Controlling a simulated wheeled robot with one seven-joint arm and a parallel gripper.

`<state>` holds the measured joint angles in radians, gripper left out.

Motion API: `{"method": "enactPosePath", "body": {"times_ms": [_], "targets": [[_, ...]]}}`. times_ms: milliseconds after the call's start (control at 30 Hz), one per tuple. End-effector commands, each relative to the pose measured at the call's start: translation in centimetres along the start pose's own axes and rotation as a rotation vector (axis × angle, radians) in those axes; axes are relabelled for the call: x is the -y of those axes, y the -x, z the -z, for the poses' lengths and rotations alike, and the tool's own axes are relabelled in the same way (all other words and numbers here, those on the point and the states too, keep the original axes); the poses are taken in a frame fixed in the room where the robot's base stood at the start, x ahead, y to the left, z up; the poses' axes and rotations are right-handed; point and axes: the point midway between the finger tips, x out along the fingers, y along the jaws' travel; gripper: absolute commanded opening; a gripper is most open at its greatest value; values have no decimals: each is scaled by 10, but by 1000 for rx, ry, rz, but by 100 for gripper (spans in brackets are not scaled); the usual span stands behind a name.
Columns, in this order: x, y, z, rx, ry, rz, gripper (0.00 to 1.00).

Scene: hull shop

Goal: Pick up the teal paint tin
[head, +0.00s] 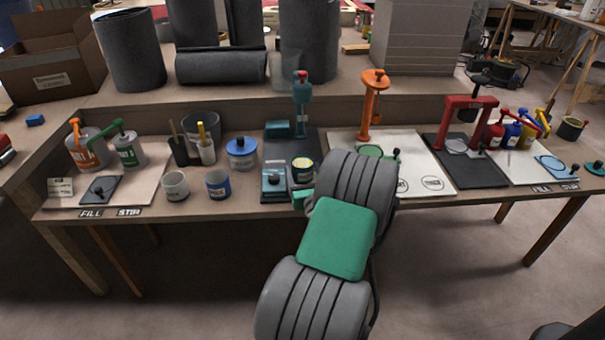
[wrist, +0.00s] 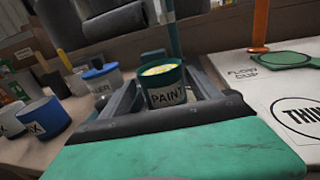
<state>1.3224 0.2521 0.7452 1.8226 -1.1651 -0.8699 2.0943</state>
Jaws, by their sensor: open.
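The teal paint tin (wrist: 165,94) stands upright in the wrist view, with a "PAINT" label and yellow contents at its open top. In the head view the tin (head: 302,170) is on the dark base of the teal press. My gripper (wrist: 162,84) is open, its dark fingers one on each side of the tin. I cannot tell whether either finger touches it. The tin's lower part is partly hidden by my gripper in the wrist view. In the head view my arm hides most of the gripper.
The teal press (head: 302,92) rises behind the tin. A blue-lidded tub (head: 241,155), a blue cup (head: 217,184) and a grey cup (head: 175,186) stand to the left. A white board (head: 428,170) with an orange press (head: 370,105) lies to the right.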

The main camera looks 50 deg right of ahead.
Motion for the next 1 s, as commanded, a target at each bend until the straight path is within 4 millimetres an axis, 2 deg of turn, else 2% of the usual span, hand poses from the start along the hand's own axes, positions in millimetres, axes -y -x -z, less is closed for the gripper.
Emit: {"method": "enactPosePath", "body": {"times_ms": [300, 567, 1000], "targets": [[2, -50, 3, 2, 3, -3, 71], [2, -53, 3, 0, 2, -1, 71], [2, -53, 3, 0, 3, -1, 35]]}}
